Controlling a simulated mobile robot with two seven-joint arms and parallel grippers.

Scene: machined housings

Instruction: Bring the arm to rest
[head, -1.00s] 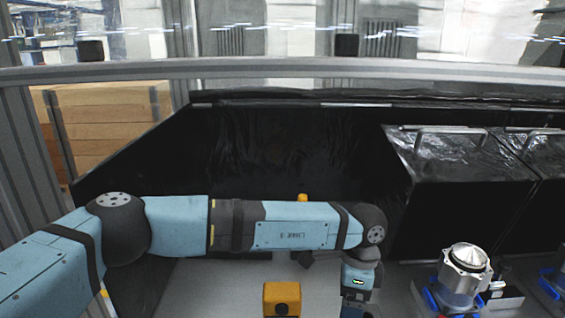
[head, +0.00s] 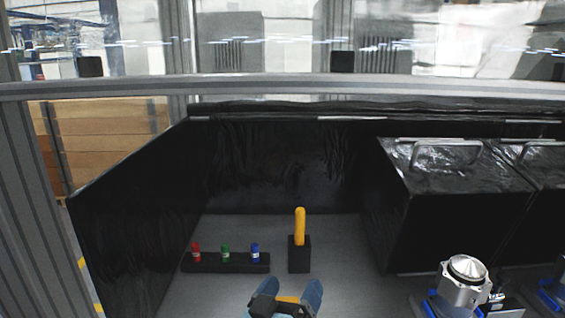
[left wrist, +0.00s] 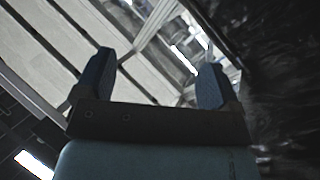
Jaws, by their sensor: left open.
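My left gripper (head: 287,288) shows at the bottom middle of the head view, its two blue fingers apart and nothing held between them. In the left wrist view the same gripper (left wrist: 158,72) is open and empty, with pale panels and metal framing beyond the fingers and dark sheeting at the right. The rest of the left arm is out of the head view. My right gripper is in neither view now.
A yellow-handled tool (head: 300,227) stands in a black block (head: 299,256). To its left a black rack (head: 226,264) holds red, green and blue capped bottles. A machined housing (head: 463,285) sits at right, beside black covered boxes (head: 455,205). Grey floor between is clear.

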